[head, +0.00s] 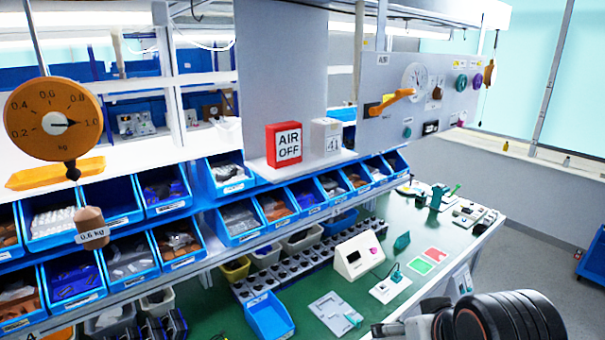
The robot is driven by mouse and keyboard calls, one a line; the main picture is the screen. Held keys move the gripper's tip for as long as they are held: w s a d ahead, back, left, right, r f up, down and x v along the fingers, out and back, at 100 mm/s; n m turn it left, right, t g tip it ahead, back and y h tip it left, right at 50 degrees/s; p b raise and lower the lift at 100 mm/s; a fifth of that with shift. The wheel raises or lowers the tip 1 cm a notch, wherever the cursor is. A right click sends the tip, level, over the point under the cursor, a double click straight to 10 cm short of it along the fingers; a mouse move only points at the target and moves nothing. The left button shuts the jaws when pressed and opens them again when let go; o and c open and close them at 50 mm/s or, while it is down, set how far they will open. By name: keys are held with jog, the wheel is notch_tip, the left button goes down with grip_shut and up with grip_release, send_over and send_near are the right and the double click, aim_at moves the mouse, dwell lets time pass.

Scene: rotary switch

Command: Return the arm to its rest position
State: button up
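My arm shows at the bottom right as dark, ribbed rounded links. A dark and pale end, which looks like my gripper (392,329), points left at the bottom edge, low over the front of the green bench. It is partly cut off, and its fingers are too unclear to tell open from shut. I see nothing clearly held in it. On the grey upright panel at the back right, an orange lever handle (391,102) sits under an AIR label, well apart from my arm. A red sign (285,145) reading AIR OFF stands on the small shelf.
Rows of blue bins (240,220) line the back. An orange dial scale (53,119) hangs at left.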

notch_tip(320, 180, down, 27)
jog(key=b, duration=2.5)
jog(key=shift+f, duration=0.1)
